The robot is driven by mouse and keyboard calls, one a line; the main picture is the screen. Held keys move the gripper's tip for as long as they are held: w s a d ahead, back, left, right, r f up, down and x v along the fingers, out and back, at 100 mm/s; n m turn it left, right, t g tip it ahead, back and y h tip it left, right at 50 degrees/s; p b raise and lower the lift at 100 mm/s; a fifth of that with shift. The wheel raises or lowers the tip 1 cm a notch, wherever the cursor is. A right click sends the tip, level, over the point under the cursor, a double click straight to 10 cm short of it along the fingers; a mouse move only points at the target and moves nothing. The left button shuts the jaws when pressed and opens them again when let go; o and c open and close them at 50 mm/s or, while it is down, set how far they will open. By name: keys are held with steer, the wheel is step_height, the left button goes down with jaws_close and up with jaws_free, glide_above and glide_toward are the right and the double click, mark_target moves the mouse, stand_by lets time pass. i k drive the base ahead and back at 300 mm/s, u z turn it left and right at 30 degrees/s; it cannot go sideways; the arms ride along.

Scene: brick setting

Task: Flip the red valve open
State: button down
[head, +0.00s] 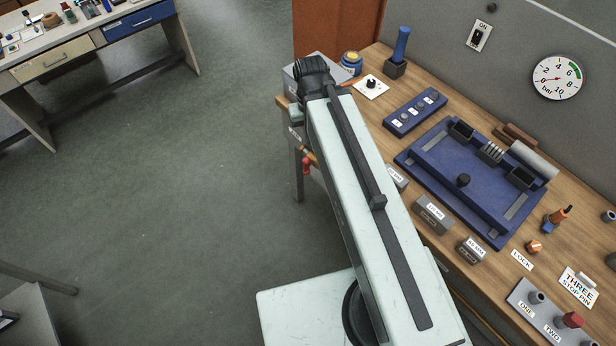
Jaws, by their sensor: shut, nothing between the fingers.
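A small red handle (306,167), which looks like the red valve's lever, hangs at the left front edge of the wooden workbench (458,229). A small orange-brown part shows just above it. The handle appears to point downward; the rest of the valve is hidden behind my pale arm, so I cannot tell its exact setting. My gripper is not visible; my arm reaches up the middle of the view to a dark joint beside the bench corner, and what lies beyond is hidden.
A blue fixture tray (470,211), a blue button panel (415,112) and grey labelled blocks (431,212) stand on the bench. A pressure gauge (558,78) and a switch (479,36) are on the back panel. The floor (200,200) left of the bench is clear.

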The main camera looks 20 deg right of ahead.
mark_target(306, 160)
steer(key=u, duration=0.1)
steer(key=k, duration=0.1)
steer(key=u, duration=2.05)
steer(key=i, duration=2.6)
steer(key=z, duration=2.75)
steer(key=i, duration=1)
steer(key=u, duration=0.1)
